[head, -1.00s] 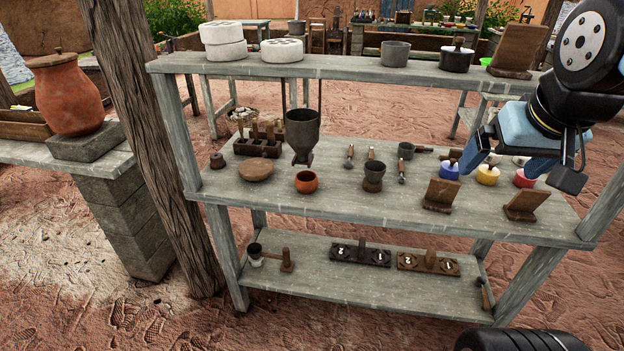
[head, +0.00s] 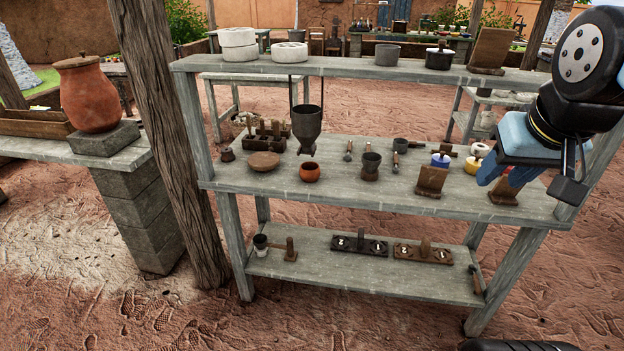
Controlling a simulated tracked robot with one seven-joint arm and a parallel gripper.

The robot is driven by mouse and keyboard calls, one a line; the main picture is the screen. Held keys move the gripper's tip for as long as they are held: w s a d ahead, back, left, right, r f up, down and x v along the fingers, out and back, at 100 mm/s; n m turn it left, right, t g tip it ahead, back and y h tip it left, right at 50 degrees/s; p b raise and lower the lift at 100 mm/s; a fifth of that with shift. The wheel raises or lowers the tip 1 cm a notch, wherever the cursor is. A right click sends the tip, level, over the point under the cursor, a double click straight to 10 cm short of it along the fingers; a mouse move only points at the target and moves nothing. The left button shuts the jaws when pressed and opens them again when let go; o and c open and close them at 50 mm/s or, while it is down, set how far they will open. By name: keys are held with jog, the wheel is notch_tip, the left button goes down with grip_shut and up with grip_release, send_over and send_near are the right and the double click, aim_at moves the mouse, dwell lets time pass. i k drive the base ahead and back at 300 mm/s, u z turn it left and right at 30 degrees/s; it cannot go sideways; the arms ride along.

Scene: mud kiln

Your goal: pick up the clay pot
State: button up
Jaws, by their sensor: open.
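A small round orange clay pot (head: 309,172) stands upright on the middle board of the grey wooden shelf, near its front edge. A large lidded terracotta jar (head: 92,98) stands on a grey block at the far left. I cannot tell by looks alone which of the two is the clay pot meant. My gripper (head: 530,183) is at the right, open and empty, in front of the shelf's right end. It is far to the right of both, touching neither. It hides part of the shelf's right end.
The shelf (head: 400,205) is crowded: a brown lidded dish (head: 263,161) left of the small pot, a hanging dark funnel (head: 307,125) just behind it, a dark cup (head: 371,166) to its right. A wooden post (head: 170,150) separates shelf and jar. Open ground lies in front.

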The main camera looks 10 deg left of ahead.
aim_at(309, 172)
jog(key=u, duration=0.6)
jog(key=k, duration=0.1)
jog(key=z, duration=0.25)
jog(key=i, duration=0.15)
jog(key=u, duration=2.65)
jog(key=i, duration=1.45)
jog(key=z, duration=2.6)
